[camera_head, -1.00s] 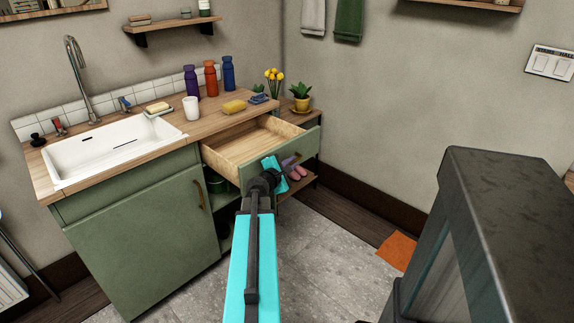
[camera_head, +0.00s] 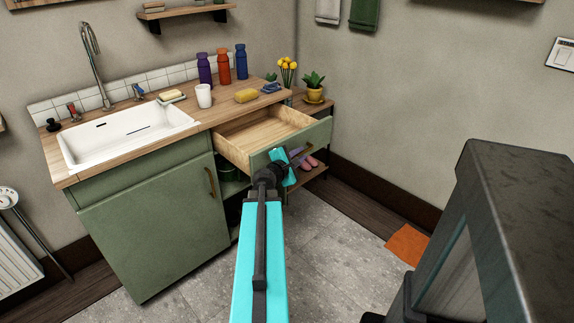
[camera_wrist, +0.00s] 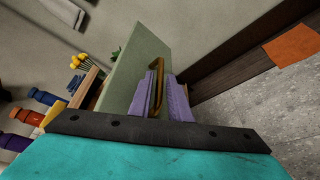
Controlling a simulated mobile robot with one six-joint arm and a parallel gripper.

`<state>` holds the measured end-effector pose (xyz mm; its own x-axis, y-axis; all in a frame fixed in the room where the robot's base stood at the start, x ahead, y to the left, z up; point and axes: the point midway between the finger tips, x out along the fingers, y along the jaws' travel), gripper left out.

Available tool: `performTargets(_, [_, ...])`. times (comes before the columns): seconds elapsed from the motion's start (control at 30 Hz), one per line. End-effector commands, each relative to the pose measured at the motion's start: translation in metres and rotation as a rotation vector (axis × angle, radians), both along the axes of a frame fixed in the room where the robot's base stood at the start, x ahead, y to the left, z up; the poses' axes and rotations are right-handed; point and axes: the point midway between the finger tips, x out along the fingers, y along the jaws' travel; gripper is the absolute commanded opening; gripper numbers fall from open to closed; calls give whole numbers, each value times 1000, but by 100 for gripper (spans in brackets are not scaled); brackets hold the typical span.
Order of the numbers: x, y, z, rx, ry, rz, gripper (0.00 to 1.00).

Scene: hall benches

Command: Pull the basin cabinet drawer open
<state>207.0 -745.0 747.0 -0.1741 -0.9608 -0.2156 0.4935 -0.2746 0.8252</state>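The basin cabinet (camera_head: 150,215) is green with a wooden top, at the left of the head view. Its drawer (camera_head: 262,137) stands well out from the cabinet, and its pale wooden inside shows empty. The green drawer front (camera_head: 318,132) faces my arm. My gripper (camera_head: 296,158) is at this front. In the wrist view, the purple fingers of my gripper (camera_wrist: 161,98) lie on either side of the brass drawer handle (camera_wrist: 157,68) and look closed on it. My gripper hides part of the handle in the head view.
The worktop holds a white basin (camera_head: 125,138), a white cup (camera_head: 204,96), a yellow sponge (camera_head: 246,95) and several bottles. A small shelf stand with a potted plant (camera_head: 314,88) is right of the drawer. Grey floor (camera_head: 335,250) in front is clear, with an orange mat (camera_head: 408,244).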

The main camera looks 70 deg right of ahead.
Motion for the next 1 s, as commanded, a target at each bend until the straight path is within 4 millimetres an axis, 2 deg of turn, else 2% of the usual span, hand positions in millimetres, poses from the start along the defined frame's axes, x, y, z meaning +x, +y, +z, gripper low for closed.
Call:
performTargets(0.27, [5, 31, 8, 0, 0, -1, 17])
performTargets(1.0, [6, 35, 11, 3, 3, -11, 17])
